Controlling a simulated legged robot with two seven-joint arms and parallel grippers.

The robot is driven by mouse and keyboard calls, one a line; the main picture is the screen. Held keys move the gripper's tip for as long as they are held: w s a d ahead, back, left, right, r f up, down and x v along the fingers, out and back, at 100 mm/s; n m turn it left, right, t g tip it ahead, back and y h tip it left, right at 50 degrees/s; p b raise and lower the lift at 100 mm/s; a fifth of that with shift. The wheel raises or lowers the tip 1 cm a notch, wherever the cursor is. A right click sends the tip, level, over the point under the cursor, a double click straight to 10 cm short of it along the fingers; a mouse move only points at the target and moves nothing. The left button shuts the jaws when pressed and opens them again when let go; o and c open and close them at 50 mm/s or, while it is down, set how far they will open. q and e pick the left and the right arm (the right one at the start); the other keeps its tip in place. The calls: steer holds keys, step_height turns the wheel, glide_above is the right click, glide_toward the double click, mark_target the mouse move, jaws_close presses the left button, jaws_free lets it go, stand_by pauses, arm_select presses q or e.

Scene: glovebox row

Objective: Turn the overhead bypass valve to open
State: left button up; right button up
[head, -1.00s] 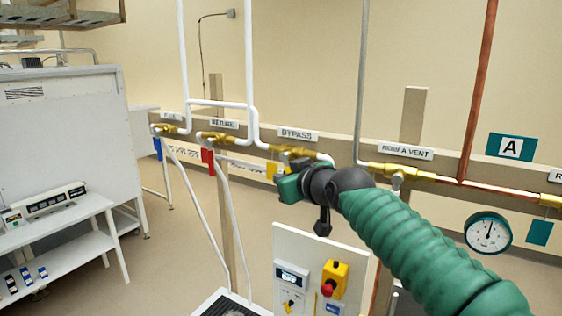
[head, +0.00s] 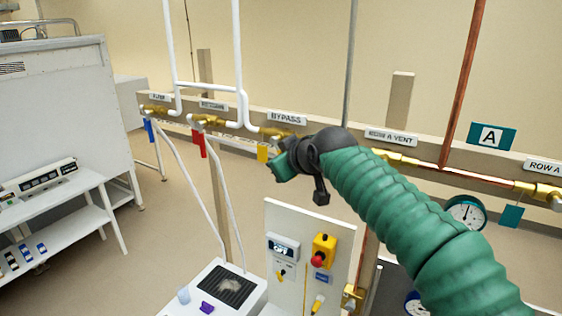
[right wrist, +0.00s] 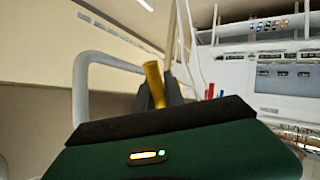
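The bypass valve is a brass body (head: 274,132) under the BYPASS label (head: 287,118) on the wall rail. Its yellow handle (head: 263,152) hangs down, across the pipe line. My right arm, in a green sleeve, reaches in from the lower right, and its gripper (head: 277,165) is at the handle. In the right wrist view, the yellow handle (right wrist: 153,82) stands between the dark fingers (right wrist: 160,98), which lie close against both sides. The fingertips are largely hidden in the head view. My left gripper is not in view.
Blue (head: 148,129) and red (head: 199,143) handles hang on neighbouring valves to the left. A ROOM A VENT valve (head: 400,158) and a gauge (head: 466,212) are to the right. Below stand a control panel (head: 300,230) and a white-topped unit (head: 250,290).

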steer(key=shift+o, duration=0.8)
steer(key=shift+r, duration=0.4)
steer(key=shift+f, duration=0.15)
steer(key=b+v, duration=0.7)
steer(key=v, duration=0.9)
steer(key=shift+s, duration=0.25)
steer(key=shift+c, duration=0.3)
